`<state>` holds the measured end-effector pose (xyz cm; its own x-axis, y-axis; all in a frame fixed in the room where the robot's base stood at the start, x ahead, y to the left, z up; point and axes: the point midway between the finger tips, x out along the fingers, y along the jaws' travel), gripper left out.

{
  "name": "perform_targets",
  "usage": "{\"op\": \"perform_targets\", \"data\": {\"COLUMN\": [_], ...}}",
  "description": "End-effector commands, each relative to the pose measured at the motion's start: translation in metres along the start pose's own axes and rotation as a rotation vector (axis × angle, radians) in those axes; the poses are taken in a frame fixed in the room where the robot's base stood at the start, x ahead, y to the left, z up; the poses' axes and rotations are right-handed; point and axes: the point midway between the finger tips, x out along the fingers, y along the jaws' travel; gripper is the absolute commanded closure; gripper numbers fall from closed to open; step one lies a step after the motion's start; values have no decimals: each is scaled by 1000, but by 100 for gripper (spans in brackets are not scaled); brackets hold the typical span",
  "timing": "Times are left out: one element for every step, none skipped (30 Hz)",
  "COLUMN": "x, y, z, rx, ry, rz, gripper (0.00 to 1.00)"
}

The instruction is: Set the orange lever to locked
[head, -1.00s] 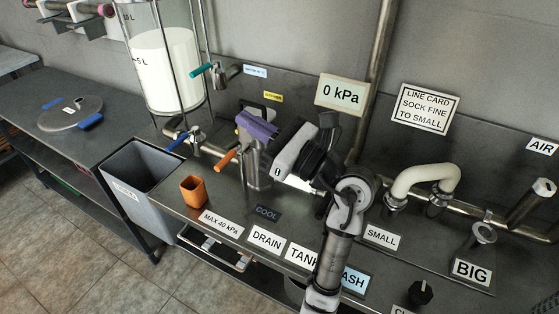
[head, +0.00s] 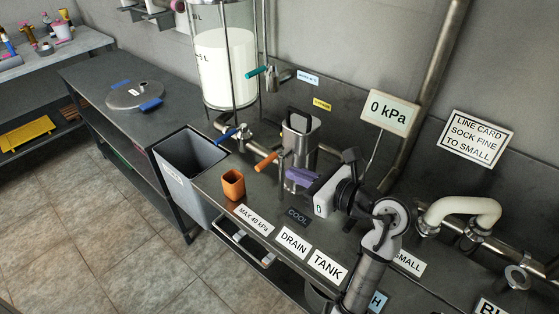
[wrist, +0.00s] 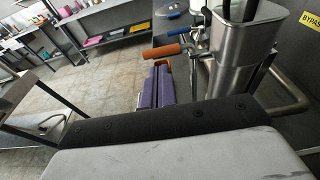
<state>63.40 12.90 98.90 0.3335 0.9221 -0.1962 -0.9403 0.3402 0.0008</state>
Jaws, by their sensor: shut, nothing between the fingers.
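The orange lever (head: 266,161) sticks out toward the lower left from the pipework beside a steel canister (head: 300,137). In the wrist view the orange lever (wrist: 163,52) lies left of the steel canister (wrist: 243,50). My gripper (head: 298,178) has purple fingers, shut and empty, in front of the canister and to the lower right of the lever. No mark for the locked position is readable.
A blue lever (head: 225,135) is left of the orange one, and a teal lever (head: 257,71) is above. An orange cup (head: 233,184) stands at the bench front. A grey bin (head: 190,160) is at the left. A gauge sign reads 0 kPa (head: 389,110).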

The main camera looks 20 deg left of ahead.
Motion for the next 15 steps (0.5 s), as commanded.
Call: {"op": "perform_targets", "data": {"x": [11, 17, 24, 28, 33, 39, 42, 45, 49, 51, 53, 55, 56, 56, 57], "y": [1, 1, 1, 1, 0, 1, 0, 0, 0, 0, 0, 0, 0, 0, 0], "z": [3, 3, 3, 3, 3, 3, 3, 3, 2, 2, 1, 1, 1, 0, 0], "rx": [2, 2, 2, 2, 2, 2, 2, 1, 0, 0, 0, 0, 0, 0, 0], "ry": [0, 1, 0, 0, 0, 1, 0, 0, 0, 0, 0, -1, -1, -1, -1], "rz": [4, 5, 4, 4, 2, 3, 3, 2, 1, 1, 1, 0, 0, -1, -1], "gripper": [100, 100, 100, 100, 100, 100, 100, 100, 100, 100, 100, 100, 100, 100, 100]}}
